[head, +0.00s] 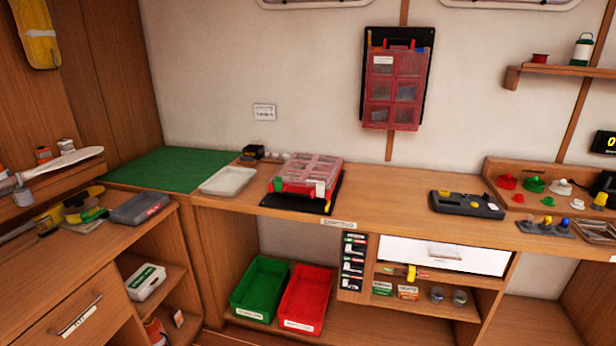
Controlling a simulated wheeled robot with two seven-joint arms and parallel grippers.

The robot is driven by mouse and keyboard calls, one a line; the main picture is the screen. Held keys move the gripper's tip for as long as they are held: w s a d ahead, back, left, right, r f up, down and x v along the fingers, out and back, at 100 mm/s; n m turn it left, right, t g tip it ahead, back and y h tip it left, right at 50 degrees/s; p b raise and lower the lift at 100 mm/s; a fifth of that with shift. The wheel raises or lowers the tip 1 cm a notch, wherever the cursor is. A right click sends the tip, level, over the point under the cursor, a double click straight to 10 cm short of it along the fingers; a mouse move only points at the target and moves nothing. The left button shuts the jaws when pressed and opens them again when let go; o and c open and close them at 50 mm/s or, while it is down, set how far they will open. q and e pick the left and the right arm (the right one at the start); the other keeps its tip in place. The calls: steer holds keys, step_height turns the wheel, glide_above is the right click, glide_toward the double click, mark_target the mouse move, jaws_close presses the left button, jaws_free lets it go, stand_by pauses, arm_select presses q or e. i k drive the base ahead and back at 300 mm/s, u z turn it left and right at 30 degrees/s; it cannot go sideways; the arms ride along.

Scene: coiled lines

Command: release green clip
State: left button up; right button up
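A red case with a clear compartment lid (312,168) lies on a black mat on the middle counter. A small green clip (277,184) shows at its front left corner, and a white piece (320,188) sits at its front right. The lid looks down; whether the green clip is fastened is too small to tell. A similar red organizer (394,92) hangs on a black wall board above. Neither of my grippers is in view.
A white tray (228,180) and a green mat (168,168) lie left of the case. The counter right of it is clear up to a dark device (467,205). A green bin (260,287) and a red bin (307,300) stand below. Spools (534,184) sit at right.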

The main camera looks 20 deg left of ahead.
mark_target(278, 182)
steer(key=u, duration=0.5)
steer(key=k, duration=0.6)
steer(key=u, duration=0.55)
steer(key=i, duration=1)
steer(key=z, duration=1.05)
steer(key=i, duration=0.55)
steer(key=z, duration=0.65)
